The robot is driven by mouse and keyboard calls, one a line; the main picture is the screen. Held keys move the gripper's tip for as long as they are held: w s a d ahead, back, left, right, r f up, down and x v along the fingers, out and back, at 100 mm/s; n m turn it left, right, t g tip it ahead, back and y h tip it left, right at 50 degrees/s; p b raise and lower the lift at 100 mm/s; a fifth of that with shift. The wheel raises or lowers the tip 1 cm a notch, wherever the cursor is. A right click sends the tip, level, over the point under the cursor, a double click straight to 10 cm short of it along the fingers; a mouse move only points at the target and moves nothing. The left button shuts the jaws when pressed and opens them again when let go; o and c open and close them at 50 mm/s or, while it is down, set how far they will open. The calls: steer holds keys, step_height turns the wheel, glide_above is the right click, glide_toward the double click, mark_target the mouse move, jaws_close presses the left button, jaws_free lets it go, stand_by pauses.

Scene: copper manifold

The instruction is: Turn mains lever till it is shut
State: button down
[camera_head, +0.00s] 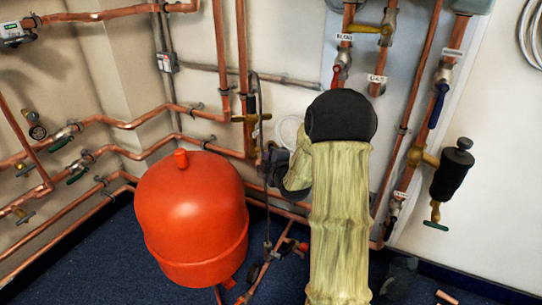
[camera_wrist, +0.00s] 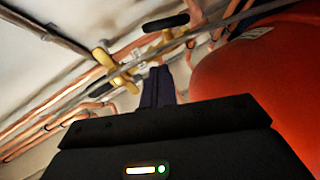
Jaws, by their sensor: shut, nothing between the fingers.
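I cannot read which lever is marked as the mains. In the wrist view, a dark-handled lever (camera_wrist: 165,22) lies across the copper pipes beyond my gripper (camera_wrist: 157,74). A brass fitting (camera_wrist: 118,70) is to the left of the fingertips, with a small white label near it. The fingers are together with nothing between them, and no contact with the lever shows. In the head view, a brass valve (camera_head: 248,118) sits on the vertical pipes behind the red tank. My arm bends down towards the area beside the tank, and its end is partly hidden there.
The red tank (camera_head: 193,218) stands close beside my arm and fills the right of the wrist view. Copper pipes (camera_head: 120,123) run along both walls.

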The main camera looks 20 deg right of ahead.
steer(key=w+d+f+b, duration=0.2)
steer(key=w+d, duration=0.1)
steer(key=w, duration=0.2)
steer(key=shift+d, duration=0.15)
steer(key=shift+r, duration=0.2)
stand_by(0.3)
